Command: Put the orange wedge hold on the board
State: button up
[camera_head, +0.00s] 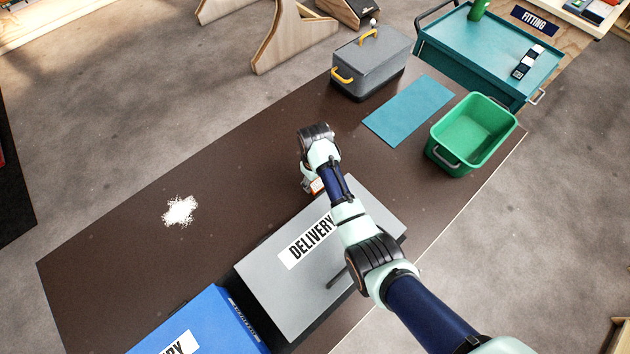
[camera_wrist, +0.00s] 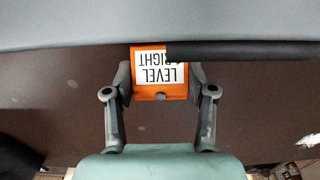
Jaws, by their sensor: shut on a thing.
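The orange wedge hold (camera_wrist: 147,90) sits between my fingers in the wrist view, with a white label reading "LEVEL RIGHT" upside down. A dark bar covers part of its label. My gripper (camera_wrist: 160,93) is shut on it, one finger on each side.
A green bin (camera_head: 437,154) and a grey case with yellow handles (camera_head: 388,57) stand near the teal panel. A blue box (camera_head: 215,315) is at the near left. White powder (camera_head: 180,211) lies on the brown table (camera_head: 110,260), whose left part is otherwise clear. A teal cart (camera_head: 480,45) stands behind.

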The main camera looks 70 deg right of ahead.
jog(key=o, duration=1.2)
jog(key=shift+c, duration=0.2)
notch_tip(320, 180, up, 12)
jog(key=p, duration=0.3)
jog(key=shift+r, duration=0.1)
